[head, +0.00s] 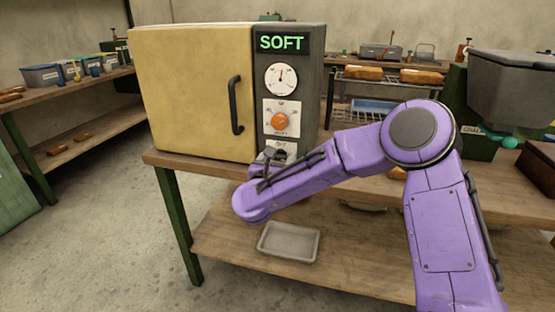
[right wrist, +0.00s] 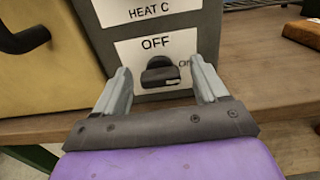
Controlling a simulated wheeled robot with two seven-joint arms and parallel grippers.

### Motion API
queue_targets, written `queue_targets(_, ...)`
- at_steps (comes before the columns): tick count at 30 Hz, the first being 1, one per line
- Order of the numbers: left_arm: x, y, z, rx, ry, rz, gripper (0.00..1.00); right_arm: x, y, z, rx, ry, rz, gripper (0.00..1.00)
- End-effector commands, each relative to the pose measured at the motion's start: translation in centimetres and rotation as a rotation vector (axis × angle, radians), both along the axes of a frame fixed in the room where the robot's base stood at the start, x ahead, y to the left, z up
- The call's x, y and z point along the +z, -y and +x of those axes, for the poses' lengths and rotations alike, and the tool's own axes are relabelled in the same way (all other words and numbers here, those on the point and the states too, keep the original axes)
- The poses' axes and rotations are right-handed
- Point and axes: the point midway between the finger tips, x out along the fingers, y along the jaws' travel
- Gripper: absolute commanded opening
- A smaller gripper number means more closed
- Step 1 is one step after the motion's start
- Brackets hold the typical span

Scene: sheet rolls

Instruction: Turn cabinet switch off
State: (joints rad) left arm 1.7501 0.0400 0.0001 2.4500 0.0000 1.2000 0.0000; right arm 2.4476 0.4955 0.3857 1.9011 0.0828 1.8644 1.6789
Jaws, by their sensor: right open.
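The cabinet (head: 190,95) stands on the workbench, with a closed yellow door and a grey control side. Its display (head: 282,43) reads SOFT in green, above a round gauge (head: 281,78) and an orange knob (head: 279,121). The black switch (right wrist: 160,76) is low on the panel, under the word OFF; another label at its right is partly covered. It also shows in the head view (head: 281,155), partly hidden by my arm. My right gripper (right wrist: 161,66) is open, its two fingers on either side of the switch with nothing between them held. My left gripper is out of view.
The door's black handle (head: 235,105) sticks out left of the panel. The bench (head: 185,160) edge runs just below the cabinet. A grey tray (head: 288,241) lies on the lower shelf. A grey hopper (head: 510,85) stands at the right.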

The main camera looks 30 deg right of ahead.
Motion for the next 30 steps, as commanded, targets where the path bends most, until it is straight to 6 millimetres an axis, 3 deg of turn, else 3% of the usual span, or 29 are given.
queue_targets(1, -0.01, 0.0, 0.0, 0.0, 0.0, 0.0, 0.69, -0.01, -0.02, -0.01, 0.0, 0.0, 0.0, 0.72)
queue_targets(2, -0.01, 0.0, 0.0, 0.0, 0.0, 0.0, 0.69, -0.01, -0.03, -0.01, 0.0, 0.0, 0.0, 0.66)
queue_targets(6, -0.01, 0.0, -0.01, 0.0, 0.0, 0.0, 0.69, -0.01, -0.05, -0.02, 0.001, -0.001, -0.001, 0.2)
queue_targets(7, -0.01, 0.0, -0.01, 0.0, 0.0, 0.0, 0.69, 0.0, -0.05, -0.02, 0.001, -0.001, -0.001, 0.16)
queue_targets(20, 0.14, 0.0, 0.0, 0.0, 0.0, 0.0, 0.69, 0.06, -0.13, 0.02, 0.002, -0.062, -0.054, 0.16)
queue_targets(30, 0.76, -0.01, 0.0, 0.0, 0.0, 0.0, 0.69, 0.12, -0.2, 0.11, 0.002, -0.27, -0.232, 0.16)
